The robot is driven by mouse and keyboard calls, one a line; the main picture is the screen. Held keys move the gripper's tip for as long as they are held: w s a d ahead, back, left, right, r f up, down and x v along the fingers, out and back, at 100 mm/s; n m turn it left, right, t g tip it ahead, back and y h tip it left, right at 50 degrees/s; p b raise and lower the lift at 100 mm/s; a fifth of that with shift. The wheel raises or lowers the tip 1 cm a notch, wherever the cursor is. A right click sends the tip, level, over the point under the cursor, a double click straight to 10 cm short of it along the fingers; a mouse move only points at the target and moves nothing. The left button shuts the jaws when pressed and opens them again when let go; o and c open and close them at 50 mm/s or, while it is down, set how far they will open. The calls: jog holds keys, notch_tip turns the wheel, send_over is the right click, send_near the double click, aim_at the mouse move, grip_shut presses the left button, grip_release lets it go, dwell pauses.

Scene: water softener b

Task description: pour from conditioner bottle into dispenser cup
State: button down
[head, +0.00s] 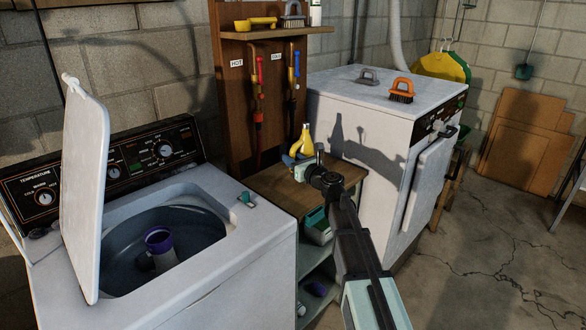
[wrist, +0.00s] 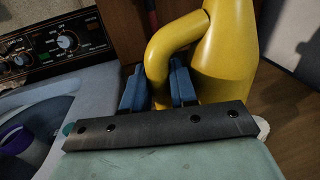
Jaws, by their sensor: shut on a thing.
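The yellow conditioner bottle (head: 303,142) is upright above the wooden top between the two machines. My gripper (head: 291,160) is at its left side. In the wrist view, the blue fingers of my gripper (wrist: 158,88) are shut around the handle of the yellow bottle (wrist: 225,65). The bottle's base is hidden behind my gripper, so I cannot tell whether it touches the wood. The dispenser cup (head: 159,240), with a purple rim, tops the pale post inside the open washer tub, left of my gripper. Its rim also shows in the wrist view (wrist: 17,140).
The washer lid (head: 86,190) stands raised at the left. The white dryer (head: 365,150) is close on the right, with brushes on top. A wooden board (head: 238,100) with hoses and a shelf rises behind. The wooden top (head: 265,185) has bare room in front.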

aim_at(292, 147)
notch_tip(292, 147, up, 6)
jog(key=shift+a+f, duration=0.1)
jog(key=s+a+f+n+g+y, duration=0.2)
jog(key=s+a+g, duration=0.15)
jog(key=a, duration=0.65)
jog(key=s+a+f+n+g+y, duration=0.2)
jog(key=s+a, duration=0.3)
jog(key=a, duration=0.6)
jog(key=s+a+f+n+g+y, duration=0.25)
jog(key=s+a, duration=0.25)
jog(key=a, duration=0.5)
jog(key=s+a+f+n+g, duration=0.2)
jog(key=s+a+f+g, duration=0.1)
jog(key=s+a+f, duration=0.2)
jog(key=w+d+f+n+t+h, duration=0.1)
jog(key=w+n, duration=0.4)
jog(key=n, duration=0.6)
notch_tip(292, 147, down, 3)
jog(key=shift+w+d+r+n+t+h, duration=0.2)
jog(key=shift+d+n+t+h, duration=0.15)
jog(key=shift+d+h, duration=0.65)
jog(key=shift+w+a+f+h, duration=0.1)
jog(key=shift+h, duration=0.25)
jog(key=shift+f+n+t, duration=0.45)
jog(key=shift+f+n, duration=0.25)
jog(key=shift+n, duration=0.2)
dwell(0.5)
